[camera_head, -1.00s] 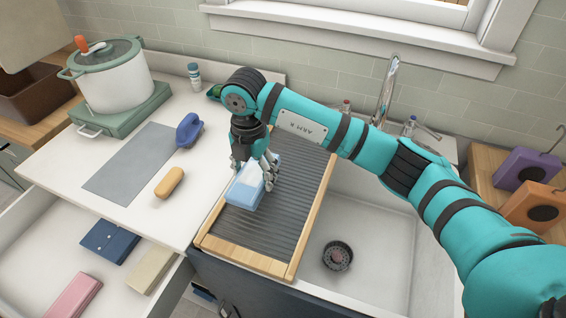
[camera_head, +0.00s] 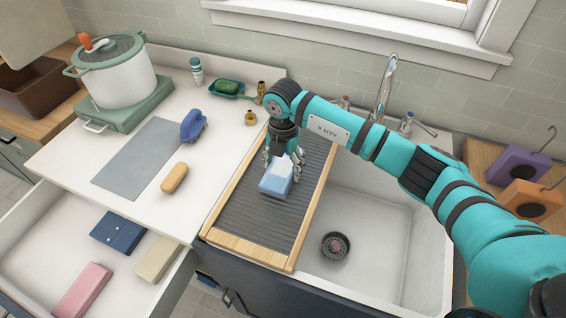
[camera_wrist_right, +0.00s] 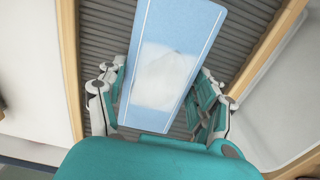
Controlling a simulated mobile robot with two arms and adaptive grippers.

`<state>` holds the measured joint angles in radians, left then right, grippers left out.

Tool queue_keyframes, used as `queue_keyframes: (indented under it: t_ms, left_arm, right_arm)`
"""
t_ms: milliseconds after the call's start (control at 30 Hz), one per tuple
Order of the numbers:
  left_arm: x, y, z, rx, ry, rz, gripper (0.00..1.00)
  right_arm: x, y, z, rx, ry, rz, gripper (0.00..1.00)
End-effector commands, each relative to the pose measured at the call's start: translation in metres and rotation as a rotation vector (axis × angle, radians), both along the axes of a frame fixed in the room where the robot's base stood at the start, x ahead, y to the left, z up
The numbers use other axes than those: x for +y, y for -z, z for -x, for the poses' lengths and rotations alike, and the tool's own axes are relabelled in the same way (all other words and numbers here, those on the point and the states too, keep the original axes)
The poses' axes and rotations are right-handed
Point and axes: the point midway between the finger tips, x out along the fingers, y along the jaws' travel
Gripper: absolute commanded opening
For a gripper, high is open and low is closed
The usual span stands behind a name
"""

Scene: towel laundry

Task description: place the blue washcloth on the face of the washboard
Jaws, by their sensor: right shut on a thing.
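The light blue washcloth (camera_head: 276,182) is a folded block with a whitish patch on it. My right gripper (camera_head: 283,160) is shut on it, with fingers along its two long sides. The right wrist view shows the washcloth (camera_wrist_right: 170,75) between the fingers (camera_wrist_right: 160,105), over grey ridges. The washboard (camera_head: 252,218) has a dark ribbed face and a light wooden frame, and lies between the counter and the sink. The washcloth is over the middle of the ribbed face. I cannot tell whether it touches the ribs. My left gripper is out of view.
The sink basin (camera_head: 375,235) lies right of the washboard. A tan brush (camera_head: 174,178), a blue brush (camera_head: 193,126) and a grey mat (camera_head: 138,160) lie on the counter at left. An open drawer (camera_head: 40,245) holds folded cloths.

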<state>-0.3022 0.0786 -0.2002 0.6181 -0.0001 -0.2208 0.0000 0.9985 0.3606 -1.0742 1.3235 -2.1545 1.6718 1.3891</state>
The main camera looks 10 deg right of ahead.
Motion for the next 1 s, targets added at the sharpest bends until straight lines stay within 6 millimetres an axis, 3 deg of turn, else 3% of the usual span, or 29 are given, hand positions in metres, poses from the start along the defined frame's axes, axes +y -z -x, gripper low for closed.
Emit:
queue_keyframes:
  t_ms: [100, 133, 300, 667, 767, 1000]
  left_arm:
    - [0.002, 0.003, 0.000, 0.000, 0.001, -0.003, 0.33]
    - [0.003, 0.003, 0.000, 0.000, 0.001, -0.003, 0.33]
    - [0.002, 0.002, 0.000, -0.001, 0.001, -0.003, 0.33]
    - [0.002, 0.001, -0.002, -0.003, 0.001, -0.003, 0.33]
    - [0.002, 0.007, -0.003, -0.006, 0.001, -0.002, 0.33]
    - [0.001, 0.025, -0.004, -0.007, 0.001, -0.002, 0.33]
  right_arm:
    - [0.000, 0.003, 0.000, 0.000, 0.000, 0.000, 0.35]
    - [0.000, 0.003, 0.000, 0.000, 0.000, 0.000, 0.68]
    - [0.000, 0.002, 0.000, 0.000, 0.000, 0.000, 0.90]
    - [0.000, -0.003, 0.000, -0.001, 0.000, 0.000, 0.90]
    - [0.000, -0.014, -0.001, -0.005, -0.001, 0.000, 0.90]
    - [0.000, -0.065, -0.002, -0.007, 0.000, -0.001, 0.90]
